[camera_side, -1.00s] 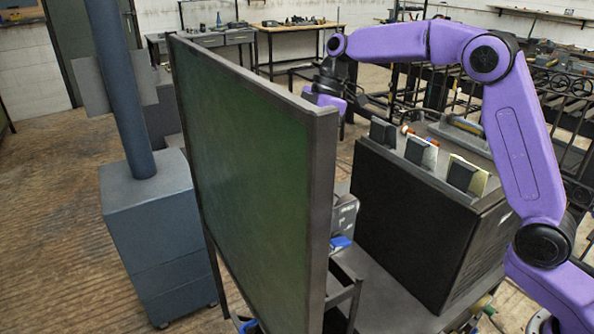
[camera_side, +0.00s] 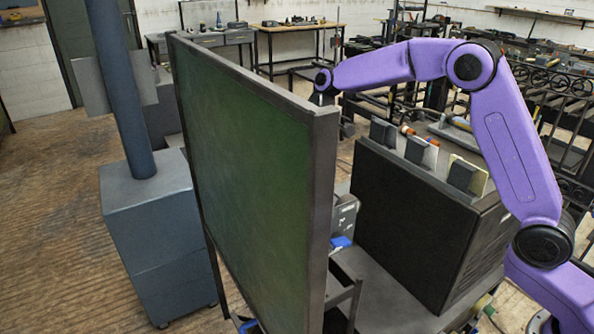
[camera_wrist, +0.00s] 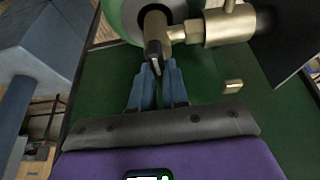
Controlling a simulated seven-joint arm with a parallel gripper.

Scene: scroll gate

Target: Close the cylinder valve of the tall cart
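In the wrist view, a brass valve (camera_wrist: 205,32) sits on a rounded green cylinder (camera_wrist: 122,18) at the top. A dark, narrow handle-like piece (camera_wrist: 153,55) hangs below the brass stem. The two blue-grey fingers of my gripper (camera_wrist: 156,74) point up at it, with their tips close together at its lower end. I cannot tell whether they grip it or only touch or overlap it. In the side view, my gripper and the valve are hidden behind the green panel (camera_side: 245,170). Which cart is the tall one is not clear.
The dark-framed green panel stands upright in front of my gripper. A blue-grey cabinet with a column (camera_side: 150,225) stands left of it, on open floor. A black box (camera_side: 425,235) with several upright blocks on top stands to the right, under my arm.

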